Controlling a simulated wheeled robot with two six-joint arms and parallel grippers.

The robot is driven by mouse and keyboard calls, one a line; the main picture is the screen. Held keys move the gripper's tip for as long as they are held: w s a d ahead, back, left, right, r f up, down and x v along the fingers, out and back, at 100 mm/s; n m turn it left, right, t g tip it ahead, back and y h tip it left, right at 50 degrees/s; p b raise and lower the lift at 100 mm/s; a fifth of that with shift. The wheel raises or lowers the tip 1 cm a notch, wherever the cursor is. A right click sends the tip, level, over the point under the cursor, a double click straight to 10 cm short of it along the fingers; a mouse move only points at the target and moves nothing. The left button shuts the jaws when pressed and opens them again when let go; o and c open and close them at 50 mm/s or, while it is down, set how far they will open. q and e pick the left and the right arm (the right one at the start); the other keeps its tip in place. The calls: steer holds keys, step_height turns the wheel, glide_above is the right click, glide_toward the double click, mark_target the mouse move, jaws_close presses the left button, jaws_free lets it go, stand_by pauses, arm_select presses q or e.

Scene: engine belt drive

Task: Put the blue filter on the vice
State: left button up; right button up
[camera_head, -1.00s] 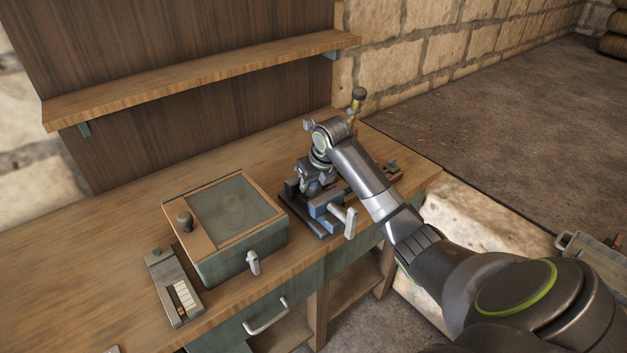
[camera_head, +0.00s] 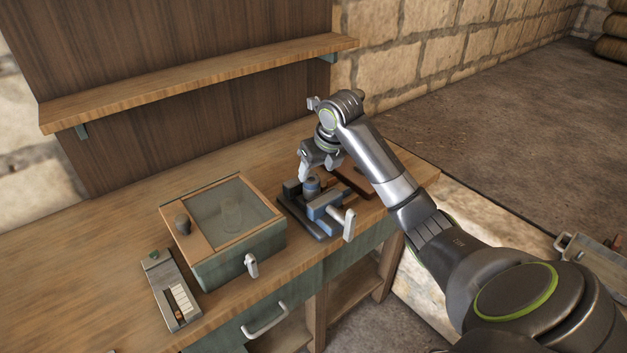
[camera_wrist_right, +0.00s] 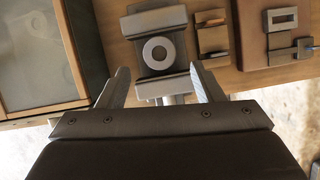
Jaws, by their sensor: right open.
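The vice (camera_head: 325,207) stands near the front edge of the bench, with blue parts and a pale handle. The blue filter (camera_head: 312,186), a short blue-grey cylinder, sits upright on the vice. In the right wrist view the filter (camera_wrist_right: 159,50) shows from above as a pale ring with a dark hole, on the vice (camera_wrist_right: 157,20). My right gripper (camera_head: 319,170) is open and empty just above the filter. In the right wrist view its fingers (camera_wrist_right: 160,72) stand apart, one on each side of the filter's line. My left gripper is not in view.
A glass-lidded box (camera_head: 238,250) stands left of the vice, and a small device with a green button (camera_head: 170,288) lies left of it. A brown block (camera_head: 352,180) lies right of the vice, partly behind my arm. The bench's left part is clear.

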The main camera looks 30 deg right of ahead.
steer(key=shift+v, duration=2.35)
steer(key=shift+f, duration=0.1)
